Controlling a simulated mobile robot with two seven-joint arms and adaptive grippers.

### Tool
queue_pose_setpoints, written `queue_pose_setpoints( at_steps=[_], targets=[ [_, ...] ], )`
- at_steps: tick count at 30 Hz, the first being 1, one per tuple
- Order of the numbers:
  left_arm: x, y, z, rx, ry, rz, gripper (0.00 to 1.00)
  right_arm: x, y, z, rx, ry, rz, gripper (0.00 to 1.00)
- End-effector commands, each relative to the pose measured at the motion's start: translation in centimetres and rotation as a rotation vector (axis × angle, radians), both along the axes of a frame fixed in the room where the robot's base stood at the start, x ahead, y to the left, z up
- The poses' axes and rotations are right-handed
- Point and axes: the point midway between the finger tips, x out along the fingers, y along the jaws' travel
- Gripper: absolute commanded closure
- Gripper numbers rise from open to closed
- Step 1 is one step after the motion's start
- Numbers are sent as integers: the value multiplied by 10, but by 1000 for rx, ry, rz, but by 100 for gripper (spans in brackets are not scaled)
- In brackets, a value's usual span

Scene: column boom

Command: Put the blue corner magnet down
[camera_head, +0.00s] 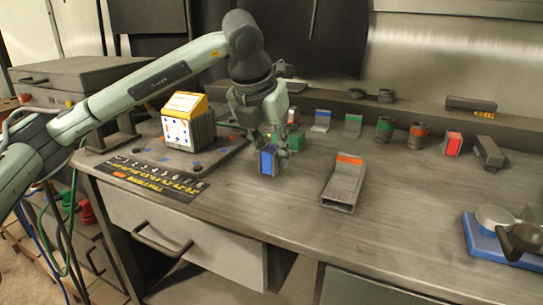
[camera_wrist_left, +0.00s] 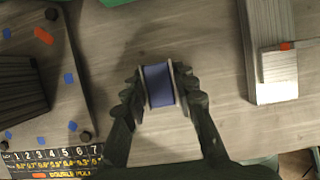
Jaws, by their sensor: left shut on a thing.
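The blue corner magnet (camera_head: 268,161) is between the fingers of my left gripper (camera_head: 270,150), near the middle of the workbench. In the left wrist view the magnet (camera_wrist_left: 158,85) shows a blue face with pale side plates, and the fingers (camera_wrist_left: 160,92) press on it from both sides. The magnet is low over the bench top; I cannot tell whether its underside touches the surface. My right gripper is not in view.
A green block (camera_head: 297,140) stands close behind the magnet. A grey holder with an orange stripe (camera_head: 344,183) stands to the right. A dark plate (camera_head: 214,160) carrying a yellow-and-white block (camera_head: 188,121) lies left, beside a number strip (camera_head: 150,176). The bench in front is clear.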

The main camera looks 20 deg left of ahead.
Motion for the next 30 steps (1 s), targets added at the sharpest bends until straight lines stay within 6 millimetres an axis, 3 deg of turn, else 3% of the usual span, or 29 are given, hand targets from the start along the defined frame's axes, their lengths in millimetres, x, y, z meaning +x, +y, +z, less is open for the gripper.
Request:
queue_pose_setpoints(
  at_steps=[3,14,15,20,30],
  targets=[
    [0,1,-10,0,-2,1,100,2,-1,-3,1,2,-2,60],
    [0,0,-12,-1,-3,1,100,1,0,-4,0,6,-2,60],
    [0,0,-13,0,-1,0,72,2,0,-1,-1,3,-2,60],
    [0,0,-12,0,-1,0,52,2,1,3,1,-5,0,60],
    [0,0,-10,0,-1,0,52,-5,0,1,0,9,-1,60]
  ],
)
